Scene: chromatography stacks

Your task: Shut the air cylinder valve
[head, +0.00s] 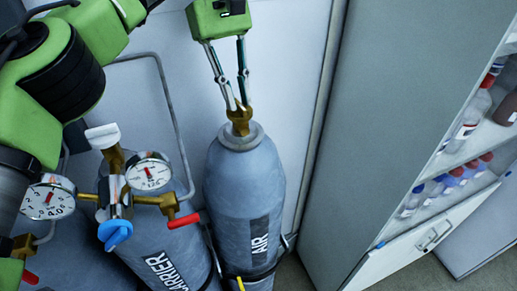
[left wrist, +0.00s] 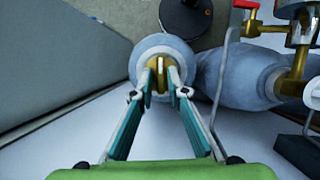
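The air cylinder (head: 232,175) is a grey-blue bottle labelled AIR, standing upright in the middle of the head view. Its brass valve (head: 240,127) is on top. My left gripper (head: 238,103) points down from above, with its fingertips at the valve's upper part. In the left wrist view, the fingertips (left wrist: 160,75) are drawn close together, one on each side of the brass valve (left wrist: 157,84), and seem to press on it. The fingers partly hide the valve. My right gripper is in neither view.
A carrier cylinder (head: 165,250) stands close on the left, with a regulator, pressure gauges (head: 148,172), a blue knob (head: 115,232) and a red-handled tap (head: 184,220). A grey pipe (head: 170,95) runs behind. A cabinet with bottles (head: 470,120) stands on the right.

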